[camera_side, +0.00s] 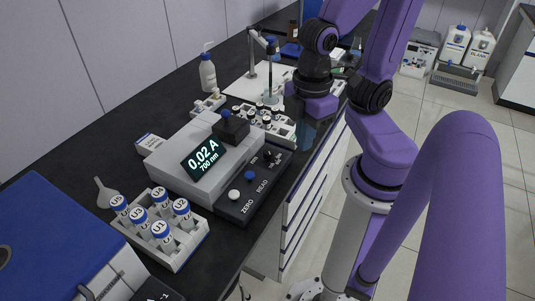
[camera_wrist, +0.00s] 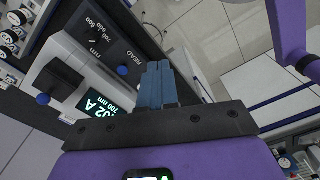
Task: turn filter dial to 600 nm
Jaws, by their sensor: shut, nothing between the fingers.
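The photometer (camera_side: 190,180) is a grey box on the dark bench in the side view. Its lit display (camera_side: 205,162) reads 0.02 A and 700 nm; the display also shows, partly cut off, in the wrist view (camera_wrist: 98,105). The small black filter dial (camera_side: 271,156) is at the far end of the dark control panel, past the READ button. In the wrist view the panel's 600, 700 and nm marks show at upper left, but the dial's pointer is too small to read. My gripper (camera_wrist: 158,66) is shut and empty, its blue fingers apart from the dial.
A blue READ button (camera_side: 250,175) and a white ZERO button (camera_side: 234,195) are on the same panel. A black cuvette cover (camera_side: 231,130) stands on the photometer. Racks of vials flank it, the nearer one (camera_side: 178,262) with blue-capped vials. Open floor lies beyond the bench edge.

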